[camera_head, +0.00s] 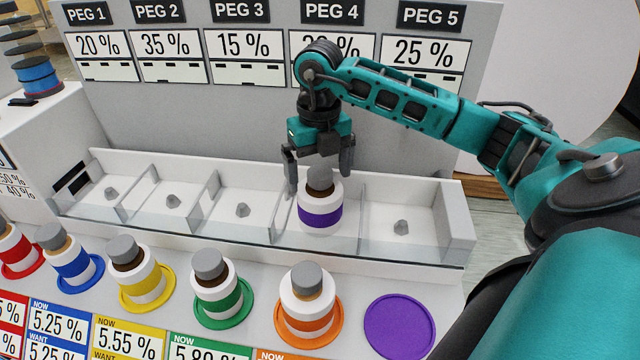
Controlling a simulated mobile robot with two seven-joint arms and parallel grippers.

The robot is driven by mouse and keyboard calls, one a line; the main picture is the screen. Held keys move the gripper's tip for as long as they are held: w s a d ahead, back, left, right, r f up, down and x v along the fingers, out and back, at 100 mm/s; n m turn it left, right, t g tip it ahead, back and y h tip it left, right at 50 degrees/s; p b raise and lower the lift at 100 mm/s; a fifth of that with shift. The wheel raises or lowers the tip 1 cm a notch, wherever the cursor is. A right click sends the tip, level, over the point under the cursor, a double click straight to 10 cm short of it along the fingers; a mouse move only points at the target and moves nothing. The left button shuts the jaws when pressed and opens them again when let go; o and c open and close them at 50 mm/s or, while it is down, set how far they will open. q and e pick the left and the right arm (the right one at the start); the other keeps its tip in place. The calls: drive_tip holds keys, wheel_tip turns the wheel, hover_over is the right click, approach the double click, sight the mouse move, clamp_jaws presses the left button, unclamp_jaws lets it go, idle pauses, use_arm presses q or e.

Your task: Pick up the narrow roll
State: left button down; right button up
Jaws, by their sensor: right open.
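No roll is plainly marked as narrow. A blue roll (38,77) sits at the far left, below a stack of dark discs (20,35); I cannot tell if it is the narrow one. My right gripper (319,177) is open and points down over the bottle with the purple band (320,216). Its fingers are on either side of the grey cap, and I cannot tell if they touch it. That bottle stands upright in the compartment under the PEG 4 sign. My left gripper is not in view.
The white tray (455,215) has several compartments; the others each show a small grey peg. In front, bottles banded red, blue, yellow, green and orange (307,307) stand on coloured discs. The purple disc (400,326) is bare. A sign panel (270,120) rises behind the tray.

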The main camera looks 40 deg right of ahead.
sight(320, 188)
wheel_tip(320, 188, down, 4)
drive_tip(key=shift+s+f, duration=0.1)
drive_tip(key=shift+s, duration=0.05)
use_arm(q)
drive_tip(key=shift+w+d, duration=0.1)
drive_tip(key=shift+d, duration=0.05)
use_arm(e)
drive_tip(key=shift+c, duration=0.4)
drive_tip(key=c, duration=1)
drive_tip(key=shift+o, duration=0.2)
drive_tip(key=shift+r, duration=0.2)
use_arm(q)
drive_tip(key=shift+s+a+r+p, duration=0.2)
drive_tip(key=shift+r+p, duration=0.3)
drive_tip(key=shift+p, duration=0.3)
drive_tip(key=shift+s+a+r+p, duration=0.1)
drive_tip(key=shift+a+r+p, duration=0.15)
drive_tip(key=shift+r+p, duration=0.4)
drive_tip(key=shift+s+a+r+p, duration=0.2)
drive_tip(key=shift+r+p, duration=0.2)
drive_tip(key=shift+p, duration=0.5)
use_arm(e)
wheel_tip(320, 188, up, 20)
